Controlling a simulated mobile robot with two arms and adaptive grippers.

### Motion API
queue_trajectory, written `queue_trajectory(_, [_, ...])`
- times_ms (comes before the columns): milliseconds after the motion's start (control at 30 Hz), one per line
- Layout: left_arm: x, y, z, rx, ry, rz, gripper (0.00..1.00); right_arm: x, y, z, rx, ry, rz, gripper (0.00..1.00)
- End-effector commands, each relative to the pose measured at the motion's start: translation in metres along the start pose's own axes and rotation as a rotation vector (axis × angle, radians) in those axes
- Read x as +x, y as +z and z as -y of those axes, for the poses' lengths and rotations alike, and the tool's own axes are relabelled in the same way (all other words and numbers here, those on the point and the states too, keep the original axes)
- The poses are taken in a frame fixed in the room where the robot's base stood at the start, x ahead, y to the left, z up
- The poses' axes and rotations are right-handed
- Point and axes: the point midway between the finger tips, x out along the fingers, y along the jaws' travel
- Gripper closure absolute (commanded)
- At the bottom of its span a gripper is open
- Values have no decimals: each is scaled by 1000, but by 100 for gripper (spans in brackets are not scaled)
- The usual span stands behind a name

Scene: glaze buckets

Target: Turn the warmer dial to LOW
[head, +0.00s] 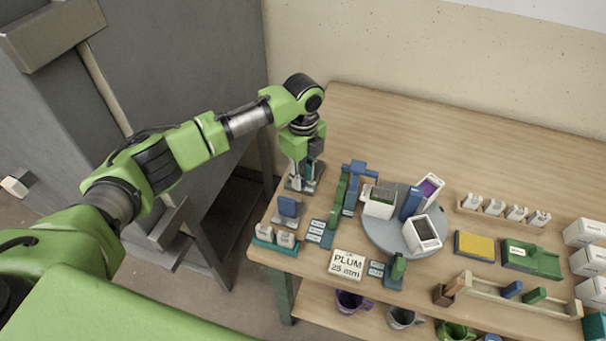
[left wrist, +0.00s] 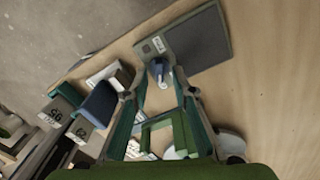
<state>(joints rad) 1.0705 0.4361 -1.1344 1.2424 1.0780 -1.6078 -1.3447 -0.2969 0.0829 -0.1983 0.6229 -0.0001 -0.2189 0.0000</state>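The warmer is a dark grey plate (left wrist: 200,38) at the top of the left wrist view; in the head view it lies mostly hidden under my left gripper. Its dial (left wrist: 158,68) is a small blue-grey knob at the plate's near corner. A small white label (left wrist: 153,45) sits beside the dial, too small to read. My left gripper (left wrist: 159,94) is open, its fingers apart with the dial showing between and just beyond the tips; I cannot tell whether they touch it. In the head view the left gripper (head: 304,180) points down at the table's left end. My right gripper is not in view.
A blue block (head: 289,207) and small labelled white blocks (head: 285,239) stand close to the left gripper. A round grey turntable (head: 379,232) with containers is to the right. The table's back left is clear.

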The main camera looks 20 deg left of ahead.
Motion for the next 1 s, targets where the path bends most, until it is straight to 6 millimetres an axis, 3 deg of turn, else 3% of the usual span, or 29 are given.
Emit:
queue_trajectory(200, [0, 0, 0, 0, 0, 0, 78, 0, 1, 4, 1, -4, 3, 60])
queue_trajectory(300, [0, 0, 0, 0, 0, 0, 100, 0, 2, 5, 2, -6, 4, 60])
queue_trajectory(667, [-1, 0, 0, -19, 1, -1, 100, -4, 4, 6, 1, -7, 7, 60])
queue_trajectory(1000, [-5, -2, 2, -204, 2, -4, 100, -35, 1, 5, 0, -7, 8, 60])
